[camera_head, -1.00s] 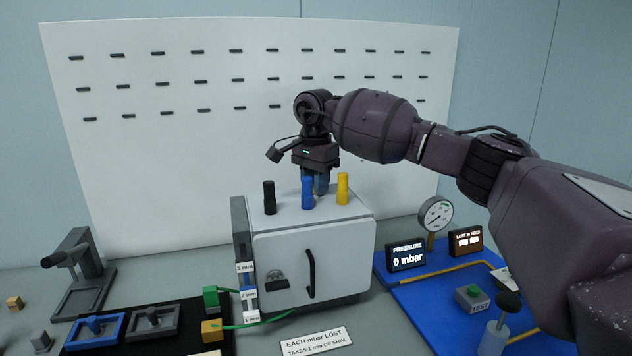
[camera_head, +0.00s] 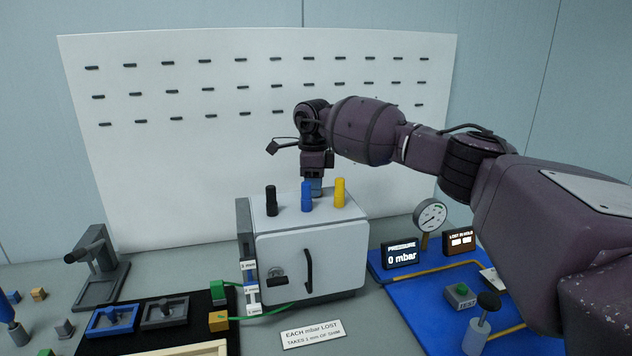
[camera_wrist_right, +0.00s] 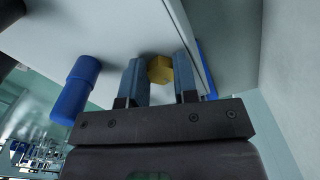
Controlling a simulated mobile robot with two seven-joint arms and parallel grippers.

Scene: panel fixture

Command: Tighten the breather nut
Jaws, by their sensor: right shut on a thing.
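The breather nut (camera_wrist_right: 160,70) looks like a brass-coloured hex piece on the pale top of the cabinet (camera_head: 345,212). In the right wrist view it sits between the two blue fingers of my right gripper (camera_wrist_right: 161,78), which is shut on it. In the head view my right gripper (camera_head: 313,186) points down onto the cabinet top, behind the blue post (camera_head: 306,197). The nut is hidden there. A black post (camera_head: 271,201) and a yellow post (camera_head: 340,193) stand to either side. My left gripper is in no view.
A pressure gauge (camera_head: 430,216) and a display reading 0 mbar (camera_head: 401,255) stand on the blue panel (camera_head: 420,310) at right. A black mat with blue and grey trays (camera_head: 112,318) lies front left. A perforated white board (camera_head: 200,180) stands behind.

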